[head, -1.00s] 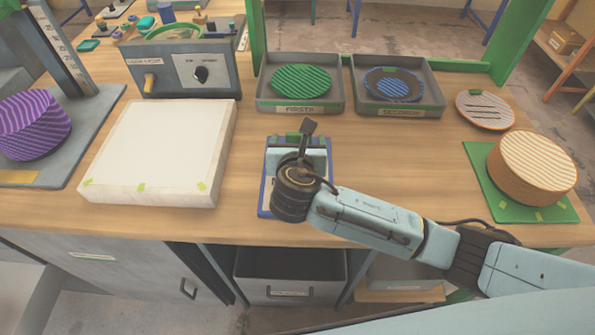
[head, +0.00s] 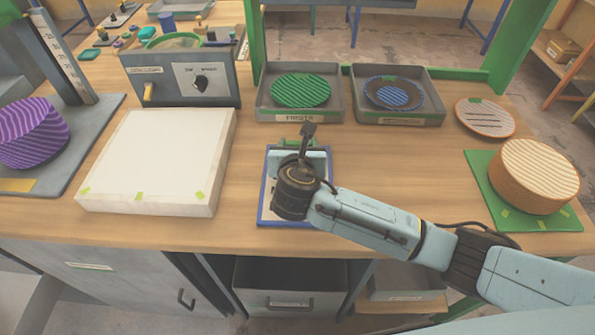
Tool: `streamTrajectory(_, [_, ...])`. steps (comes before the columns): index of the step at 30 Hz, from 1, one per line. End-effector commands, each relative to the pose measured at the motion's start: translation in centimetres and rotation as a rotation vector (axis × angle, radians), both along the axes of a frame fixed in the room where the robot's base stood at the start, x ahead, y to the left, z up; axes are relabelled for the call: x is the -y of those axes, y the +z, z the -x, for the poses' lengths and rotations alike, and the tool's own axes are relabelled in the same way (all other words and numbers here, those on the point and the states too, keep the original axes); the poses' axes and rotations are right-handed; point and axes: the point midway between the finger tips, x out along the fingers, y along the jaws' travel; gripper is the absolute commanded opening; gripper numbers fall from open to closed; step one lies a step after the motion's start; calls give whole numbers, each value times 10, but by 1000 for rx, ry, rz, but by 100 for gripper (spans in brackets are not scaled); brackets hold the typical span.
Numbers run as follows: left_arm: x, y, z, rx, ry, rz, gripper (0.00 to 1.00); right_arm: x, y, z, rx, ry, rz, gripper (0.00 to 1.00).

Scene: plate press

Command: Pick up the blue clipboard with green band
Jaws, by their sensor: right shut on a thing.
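The blue clipboard (head: 266,205) lies on the wooden table near its front edge, in the middle of the head view. A green band (head: 297,143) shows at its far end, and a pale sheet covers part of its face. My right gripper (head: 306,140) is over the clipboard's far end, by the green band, and is shut on it. The wrist hides the middle of the clipboard and most of the fingertips. I cannot tell whether the board is lifted off the table. My left gripper is not in view.
A white block (head: 160,155) lies to the left. A grey tray with a green disc (head: 300,91) and another with a dark and blue disc (head: 393,94) stand behind. A striped drum (head: 533,175) sits on a green mat at right. An open drawer (head: 290,285) is below.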

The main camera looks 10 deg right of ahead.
Motion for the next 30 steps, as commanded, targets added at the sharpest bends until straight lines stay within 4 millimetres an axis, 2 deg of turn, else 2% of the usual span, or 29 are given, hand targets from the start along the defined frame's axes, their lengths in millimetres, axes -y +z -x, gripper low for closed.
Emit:
streamTrajectory(5, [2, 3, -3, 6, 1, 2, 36, 0, 8, 0, 2, 1, -1, 28])
streamTrajectory(15, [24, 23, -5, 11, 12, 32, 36, 0, 75, -1, 5, 0, -2, 28])
streamTrajectory(18, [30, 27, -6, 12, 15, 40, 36, 0, 89, -1, 3, -1, -2, 28])
streamTrajectory(25, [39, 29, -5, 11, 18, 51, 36, 4, 100, 1, 0, 1, -1, 28])
streamTrajectory(30, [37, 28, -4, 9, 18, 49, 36, 32, 94, 14, -3, 18, -7, 28])
